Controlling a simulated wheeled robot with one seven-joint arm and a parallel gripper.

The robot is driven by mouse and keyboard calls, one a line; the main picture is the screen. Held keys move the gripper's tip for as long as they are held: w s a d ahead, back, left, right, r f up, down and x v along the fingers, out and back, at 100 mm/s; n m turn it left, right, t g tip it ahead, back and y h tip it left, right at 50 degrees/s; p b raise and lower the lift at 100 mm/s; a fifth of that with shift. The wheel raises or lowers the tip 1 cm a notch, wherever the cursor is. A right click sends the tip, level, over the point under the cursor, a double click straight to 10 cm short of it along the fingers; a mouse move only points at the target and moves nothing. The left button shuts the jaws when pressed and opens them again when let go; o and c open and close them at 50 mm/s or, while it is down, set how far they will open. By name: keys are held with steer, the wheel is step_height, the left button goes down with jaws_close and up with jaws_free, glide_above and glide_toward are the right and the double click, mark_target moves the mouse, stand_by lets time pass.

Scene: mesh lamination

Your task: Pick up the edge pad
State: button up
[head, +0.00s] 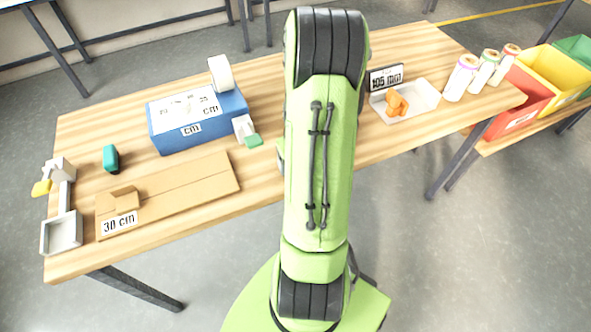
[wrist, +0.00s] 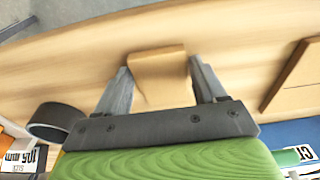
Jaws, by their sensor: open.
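A tan block with a squarish face, which looks like the edge pad (wrist: 160,72), lies on the wooden table in the wrist view. My gripper (wrist: 158,80) is open, with one grey finger on each side of the pad. I cannot tell whether either finger touches it. In the head view, my green arm hides both the gripper and this pad.
A blue box (head: 220,127) and a cardboard sheet (head: 205,183) with a small block (head: 126,199) are to the left. A white tray (head: 423,96) with an orange piece (head: 397,103) is to the right. A dark ring (wrist: 56,121) lies beside my gripper.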

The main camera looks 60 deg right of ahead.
steer(key=shift+r, duration=0.1)
steer(key=c, duration=0.7)
step_height(320, 180, up, 18)
steer(key=p, duration=1.4)
